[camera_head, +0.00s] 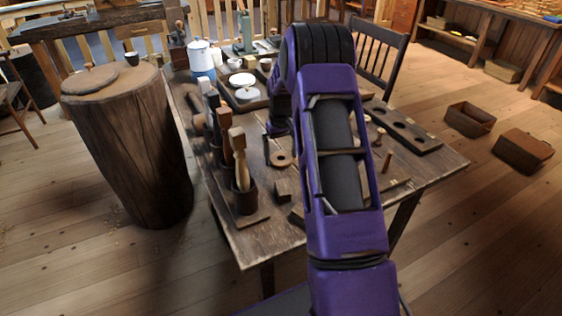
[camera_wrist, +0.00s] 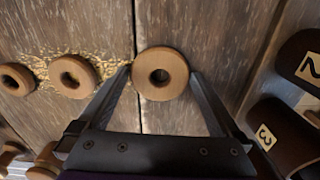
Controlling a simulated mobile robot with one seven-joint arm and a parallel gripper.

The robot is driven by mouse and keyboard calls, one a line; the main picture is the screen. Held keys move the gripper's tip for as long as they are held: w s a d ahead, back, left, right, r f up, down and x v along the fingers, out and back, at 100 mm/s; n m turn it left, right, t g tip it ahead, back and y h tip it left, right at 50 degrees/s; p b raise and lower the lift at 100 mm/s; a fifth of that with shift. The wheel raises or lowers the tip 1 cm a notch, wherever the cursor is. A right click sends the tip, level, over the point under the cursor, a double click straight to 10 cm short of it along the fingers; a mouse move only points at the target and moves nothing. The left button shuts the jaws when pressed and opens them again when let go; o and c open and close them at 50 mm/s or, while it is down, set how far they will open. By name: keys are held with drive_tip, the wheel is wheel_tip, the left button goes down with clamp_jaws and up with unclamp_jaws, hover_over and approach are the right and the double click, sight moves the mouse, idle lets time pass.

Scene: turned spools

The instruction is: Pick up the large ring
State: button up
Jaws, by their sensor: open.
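A round wooden ring (camera_wrist: 160,57) with a dark centre hole lies flat on the tabletop in the wrist view. It looks the largest of the three rings there. My gripper (camera_wrist: 162,75) is open, with one fingertip on each side of this ring. The fingertips are very close to its edges; I cannot tell whether they touch. Two smaller-looking rings, a near one (camera_wrist: 88,76) and a far one (camera_wrist: 27,82), lie in a row to the left. In the head view a ring (camera_head: 281,159) shows on the table beside my arm, which hides part of the tabletop.
Dark holders with number labels (camera_wrist: 288,137) stand close to the right finger. On the table (camera_head: 258,236), a rack of upright tools (camera_head: 241,165) stands at left and a board with holes (camera_head: 405,128) at right. Wood shavings (camera_wrist: 108,68) lie around the rings. A stump (camera_head: 135,150) stands left.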

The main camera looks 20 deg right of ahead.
drive_tip(key=shift+c, duration=0.2)
drive_tip(key=c, duration=1)
drive_tip(key=shift+r, duration=0.1)
drive_tip(key=shift+c, duration=0.2)
wheel_tip(320, 180, up, 10)
drive_tip(key=p, duration=0.1)
drive_tip(key=shift+p, duration=0.3)
